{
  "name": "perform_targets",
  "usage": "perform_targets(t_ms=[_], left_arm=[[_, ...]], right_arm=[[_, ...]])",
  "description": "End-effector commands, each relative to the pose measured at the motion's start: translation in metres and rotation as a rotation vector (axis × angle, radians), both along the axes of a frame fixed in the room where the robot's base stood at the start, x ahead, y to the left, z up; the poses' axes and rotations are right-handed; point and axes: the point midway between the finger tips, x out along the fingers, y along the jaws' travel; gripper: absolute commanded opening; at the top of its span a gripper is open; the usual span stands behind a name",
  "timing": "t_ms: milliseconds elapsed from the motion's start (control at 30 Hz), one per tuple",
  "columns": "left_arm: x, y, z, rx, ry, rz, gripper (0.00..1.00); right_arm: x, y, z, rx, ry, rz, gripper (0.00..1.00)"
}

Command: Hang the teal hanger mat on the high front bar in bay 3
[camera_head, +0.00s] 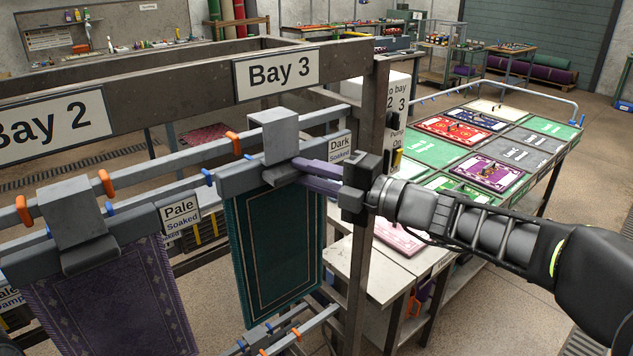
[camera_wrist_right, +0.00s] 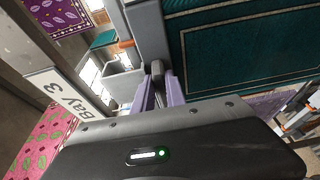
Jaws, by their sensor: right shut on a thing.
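The teal hanger mat (camera_head: 275,245) hangs upright below its grey hanger under the Bay 3 sign (camera_head: 277,74). It also shows in the right wrist view (camera_wrist_right: 240,50). The hanger's broad grey hook (camera_head: 274,134) is at the high rails of bay 3, beside the Dark Soaked label (camera_head: 340,149). I cannot tell whether the hook rests on the high front bar (camera_head: 205,190) or hovers just above it. My right gripper (camera_head: 300,170) is shut on the hanger at its middle, below the hook; its purple fingers also show in the right wrist view (camera_wrist_right: 157,88). My left gripper is not seen.
A purple mat (camera_head: 110,300) hangs on a grey hanger in bay 2, left of the teal one. A rack post (camera_head: 367,210) stands close to my right gripper. Orange clips (camera_head: 233,142) and blue clips sit on the rails. A table of colored mats (camera_head: 480,140) is behind right.

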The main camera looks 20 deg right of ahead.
Motion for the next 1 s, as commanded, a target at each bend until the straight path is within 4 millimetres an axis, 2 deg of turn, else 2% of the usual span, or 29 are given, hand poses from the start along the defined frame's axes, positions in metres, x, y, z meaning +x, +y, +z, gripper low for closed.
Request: perform_targets(t_ms=[567, 800, 1000], left_arm=[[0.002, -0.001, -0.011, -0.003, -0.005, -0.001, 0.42], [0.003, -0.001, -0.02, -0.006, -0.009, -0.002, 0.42], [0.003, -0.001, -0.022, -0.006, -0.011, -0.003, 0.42]], right_arm=[[0.041, 0.017, 0.001, 0.002, -0.004, 0.002, 0.0], [0.041, 0.017, -0.015, 0.003, -0.004, 0.002, 0.0], [0.041, 0.017, -0.021, 0.002, -0.005, 0.002, 0.0]])
